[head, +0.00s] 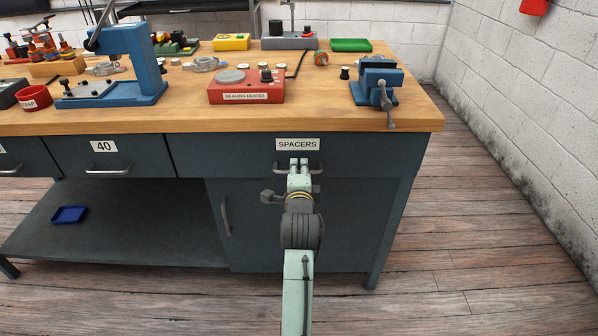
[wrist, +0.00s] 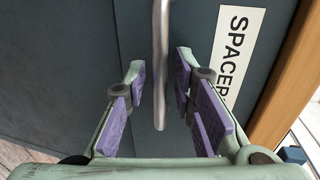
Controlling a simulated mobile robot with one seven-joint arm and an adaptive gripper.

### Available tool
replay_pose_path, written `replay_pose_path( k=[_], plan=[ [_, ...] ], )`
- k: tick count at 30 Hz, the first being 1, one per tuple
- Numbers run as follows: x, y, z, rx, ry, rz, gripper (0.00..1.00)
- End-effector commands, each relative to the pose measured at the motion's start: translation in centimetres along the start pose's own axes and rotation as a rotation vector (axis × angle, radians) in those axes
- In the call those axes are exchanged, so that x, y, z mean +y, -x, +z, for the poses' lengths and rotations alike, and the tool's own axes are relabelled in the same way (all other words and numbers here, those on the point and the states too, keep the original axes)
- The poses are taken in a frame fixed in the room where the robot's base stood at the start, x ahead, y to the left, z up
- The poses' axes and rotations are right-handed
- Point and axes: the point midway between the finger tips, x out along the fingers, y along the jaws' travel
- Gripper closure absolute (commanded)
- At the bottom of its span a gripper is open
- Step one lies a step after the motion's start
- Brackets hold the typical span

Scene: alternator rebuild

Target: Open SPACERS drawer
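The SPACERS drawer (head: 230,155) is a dark grey drawer under the right part of the workbench. It looks shut, flush with the bench front. Its white label (head: 297,144) sits above a bar handle (head: 317,171). My gripper (head: 299,164) is at the middle of this handle. In the wrist view, my gripper (wrist: 160,82) has its purple-padded fingers apart. The metal handle (wrist: 160,60) runs between them, with gaps visible on both sides. The label also shows on the right of the wrist view (wrist: 238,50).
A cupboard door with a vertical handle (head: 226,217) is below. The wooden benchtop (head: 330,119) overhangs above, carrying a red bearing heater (head: 246,88) and a blue vise (head: 378,78). Floor to the right is clear.

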Motion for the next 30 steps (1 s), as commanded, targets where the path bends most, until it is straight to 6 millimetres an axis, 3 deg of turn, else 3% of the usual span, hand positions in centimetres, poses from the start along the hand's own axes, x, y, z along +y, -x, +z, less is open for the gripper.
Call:
replay_pose_path(
  k=[9,30],
  plan=[
    [0.01,0.02,0.01,0.000,0.000,0.000,0.99],
    [0.04,0.02,0.01,0.000,0.000,0.001,1.00]
  ],
)
